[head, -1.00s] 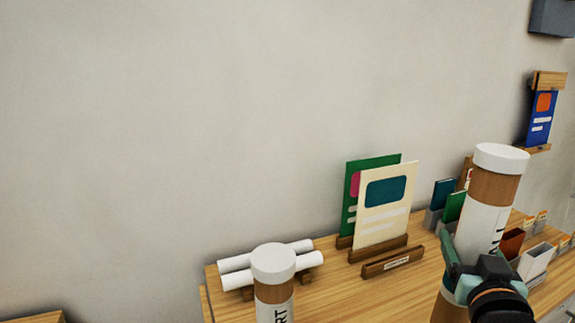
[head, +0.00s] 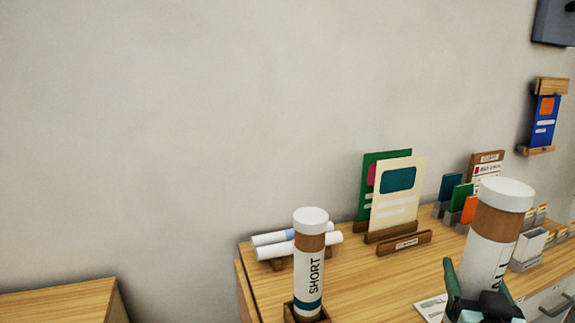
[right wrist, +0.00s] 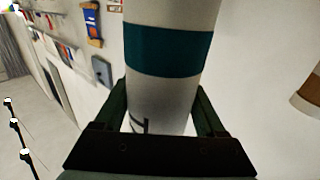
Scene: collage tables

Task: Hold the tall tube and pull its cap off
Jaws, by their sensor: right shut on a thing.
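The tall tube (head: 483,252) is brown with a white label, part of its lettering showing, and a white cap (head: 507,193) on its top end. My right gripper (head: 478,290) is shut on the tube's body below the cap. In the right wrist view the tube (right wrist: 163,90) stands between the two fingers, with a teal band across its white label. The tube's lower part is out of the head view. My left gripper is not in view.
A tube marked SHORT (head: 309,265) with a white cap stands in a wooden holder (head: 290,312) on the wooden table (head: 355,285). White rolls (head: 272,238) lie behind it. Cards (head: 398,195) and small boxes stand along the wall. Another wooden surface (head: 60,303) is at lower left.

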